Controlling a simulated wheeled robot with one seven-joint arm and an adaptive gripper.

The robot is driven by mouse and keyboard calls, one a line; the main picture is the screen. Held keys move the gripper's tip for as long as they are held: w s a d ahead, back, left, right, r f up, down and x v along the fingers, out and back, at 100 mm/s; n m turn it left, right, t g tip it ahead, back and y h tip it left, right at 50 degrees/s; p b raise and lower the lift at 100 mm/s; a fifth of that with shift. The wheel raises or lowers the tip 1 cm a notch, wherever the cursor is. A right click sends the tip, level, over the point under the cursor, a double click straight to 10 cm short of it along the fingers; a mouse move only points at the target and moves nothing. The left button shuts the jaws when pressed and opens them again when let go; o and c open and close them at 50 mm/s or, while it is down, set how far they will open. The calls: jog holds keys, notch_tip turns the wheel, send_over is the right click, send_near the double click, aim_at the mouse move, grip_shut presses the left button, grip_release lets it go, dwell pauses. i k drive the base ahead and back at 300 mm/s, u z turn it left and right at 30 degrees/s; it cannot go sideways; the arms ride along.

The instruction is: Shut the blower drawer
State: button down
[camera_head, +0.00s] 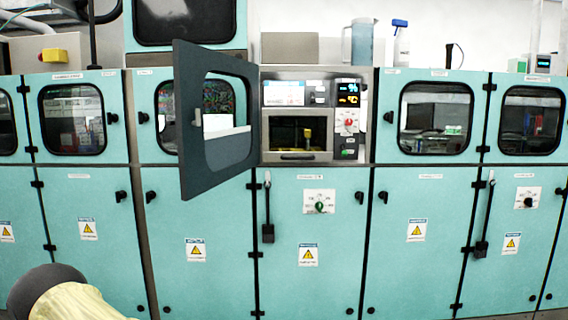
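A dark grey hinged door (185,145) with a window stands swung open in the upper middle. It shows the bay behind it, which holds a metal-fronted unit (290,75). In that unit, a drawer-like front (267,150) has a dark window and a dark handle (297,157) along its lower edge. No readable label confirms it as the blower drawer, and I cannot tell whether it sits flush or is pulled out. A yellow part (308,133) shows within the dark window. My gripper is not in view; a cream and dark grey part, probably of my arm, shows at lower left.
Teal cabinets with shut windowed doors (436,118) stand on both sides. Displays and a red knob (347,122) sit right of the drawer front. The open door sticks out to its left. Black levers (268,215) project from the lower panels.

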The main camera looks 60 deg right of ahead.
aim_at(267, 156)
jog(key=u, duration=0.3)
jog(key=i, duration=0.2)
jog(key=z, duration=1.15)
jog(key=i, duration=1)
jog(key=z, duration=0.85)
